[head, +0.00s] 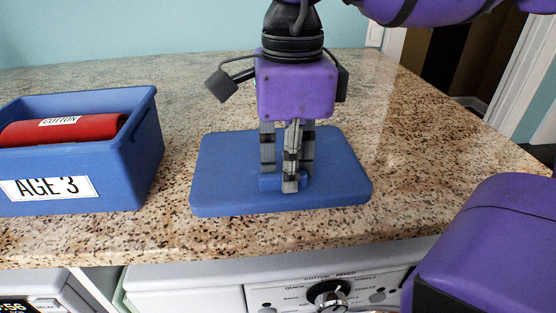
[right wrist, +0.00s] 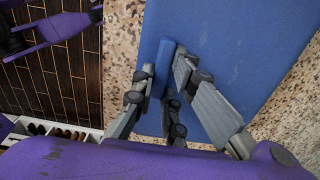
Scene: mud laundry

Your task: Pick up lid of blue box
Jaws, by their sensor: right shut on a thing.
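The blue lid (head: 225,180) lies flat on the granite counter, right of the blue box (head: 148,140). The box is open, labelled "AGE 3", and holds a red rolled cloth (head: 75,129) with a "COTTON" tag. My right gripper (head: 288,185) points straight down over the middle of the lid, its fingers shut on the lid's raised handle (head: 268,183). In the right wrist view the lid (right wrist: 225,40) fills the upper middle, and the handle (right wrist: 158,65) shows between the fingers. The lid seems to rest on the counter. My left gripper is not in view.
The speckled granite counter (head: 420,130) is clear behind and to the right of the lid. A white washing machine (head: 190,290) with a dial stands below the front edge. A doorway (head: 460,60) opens at the right.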

